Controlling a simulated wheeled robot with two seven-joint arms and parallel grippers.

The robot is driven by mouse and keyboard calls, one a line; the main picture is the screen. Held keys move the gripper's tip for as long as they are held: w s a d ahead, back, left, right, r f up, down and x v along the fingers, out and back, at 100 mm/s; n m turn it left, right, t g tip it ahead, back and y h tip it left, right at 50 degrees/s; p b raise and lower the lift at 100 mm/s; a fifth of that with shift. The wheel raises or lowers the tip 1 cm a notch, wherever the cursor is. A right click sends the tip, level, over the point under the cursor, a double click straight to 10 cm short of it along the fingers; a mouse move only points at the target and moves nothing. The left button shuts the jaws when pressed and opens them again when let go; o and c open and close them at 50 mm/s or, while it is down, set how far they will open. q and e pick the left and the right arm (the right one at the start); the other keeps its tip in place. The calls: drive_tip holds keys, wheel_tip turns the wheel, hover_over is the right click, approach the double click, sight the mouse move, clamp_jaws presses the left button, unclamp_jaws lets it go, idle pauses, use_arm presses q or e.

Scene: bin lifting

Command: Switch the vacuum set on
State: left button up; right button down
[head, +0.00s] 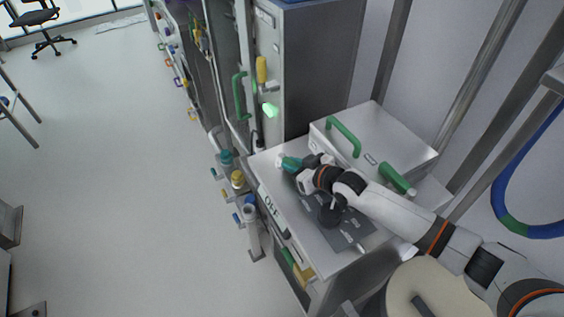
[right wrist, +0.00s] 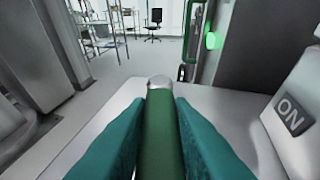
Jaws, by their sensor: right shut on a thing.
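An ON label (right wrist: 291,116) shows at the right of the right wrist view. My right gripper (head: 290,163) is at the unit's far left corner. Its teal fingers are shut on a green lever handle (right wrist: 160,130) with a pale metal end. In the head view the gripper hides most of the handle. My left gripper is not in view.
A tall metal cabinet (head: 305,70) stands behind, with a glowing green lamp (head: 270,110) and a green door handle (head: 239,96). A box with a green handle (head: 343,137) sits right of my gripper. Coloured valves (head: 237,180) line the left side. The floor (head: 110,150) there is clear.

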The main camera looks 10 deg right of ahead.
sight(293, 164)
drive_tip(key=shift+d+f, duration=0.1)
drive_tip(key=shift+d, duration=0.05)
drive_tip(key=c, duration=1.3)
unclamp_jaws()
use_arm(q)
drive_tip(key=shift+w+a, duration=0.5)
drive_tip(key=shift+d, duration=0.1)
use_arm(e)
drive_tip(key=shift+r, duration=0.4)
wheel_tip(293, 164, up, 8)
drive_tip(key=shift+r+b, duration=0.15)
drive_tip(key=shift+b, duration=0.35)
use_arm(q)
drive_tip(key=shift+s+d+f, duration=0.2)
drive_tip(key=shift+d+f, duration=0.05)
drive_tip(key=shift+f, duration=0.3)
use_arm(e)
drive_tip(key=shift+r, duration=0.5)
